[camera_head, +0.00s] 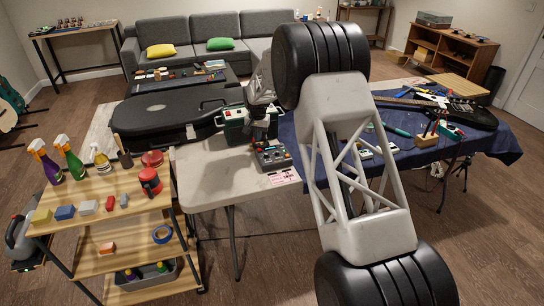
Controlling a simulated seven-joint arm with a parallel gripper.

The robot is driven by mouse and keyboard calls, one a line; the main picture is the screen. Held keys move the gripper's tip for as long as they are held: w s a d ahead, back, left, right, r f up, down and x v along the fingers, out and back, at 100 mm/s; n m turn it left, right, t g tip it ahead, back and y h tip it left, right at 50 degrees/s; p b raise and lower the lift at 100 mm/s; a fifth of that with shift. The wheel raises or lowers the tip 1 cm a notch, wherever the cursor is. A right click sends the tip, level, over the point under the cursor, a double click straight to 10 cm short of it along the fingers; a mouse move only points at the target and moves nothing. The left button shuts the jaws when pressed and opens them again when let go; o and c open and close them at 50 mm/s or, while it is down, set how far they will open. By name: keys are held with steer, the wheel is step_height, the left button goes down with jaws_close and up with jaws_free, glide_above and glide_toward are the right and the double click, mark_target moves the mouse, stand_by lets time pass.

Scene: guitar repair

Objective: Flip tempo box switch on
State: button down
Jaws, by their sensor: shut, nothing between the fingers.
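A small dark control box (272,157) with several knobs and a reddish part lies at the right end of the white table. It may be the tempo box; a switch on it is too small to make out. My gripper (263,142) points down just above the back left part of this box. It is shut and empty. I cannot tell whether its fingertips touch the box. The gripper hides part of the box's back edge.
A pink-printed paper (284,178) lies in front of the box. The left of the white table (215,180) is clear. A blue-draped table (500,146) with a guitar stands to the right.

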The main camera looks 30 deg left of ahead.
steer(key=shift+r, duration=1.35)
steer(key=s+d+r, duration=0.1)
steer(key=d+r, duration=0.7)
steer(key=d, duration=0.3)
steer(key=s+d+r, duration=0.1)
steer(key=d+r, duration=0.8)
steer(key=d, duration=0.2)
steer(key=s+d+r+m+t, duration=0.1)
steer(key=s+d+r, duration=0.4)
steer(key=d, duration=0.5)
steer(key=s+d+r+m, duration=0.1)
steer(key=s+d+r, duration=0.45)
steer(key=d, duration=0.55)
steer(key=s+d+r+t, duration=0.1)
steer(key=s+d+r, duration=0.2)
steer(key=s+d, duration=1.45)
steer(key=s+d+f, duration=0.1)
steer(key=s+d, duration=0.2)
steer(key=s, duration=0.4)
steer(key=s+d+f, duration=0.2)
steer(key=s+d, duration=0.1)
steer(key=s, duration=0.4)
steer(key=s+d+f+m, duration=0.1)
steer(key=s+d+f, duration=0.1)
steer(key=s, duration=0.5)
steer(key=shift+s+d+t, duration=0.3)
steer(key=shift+d, duration=0.25)
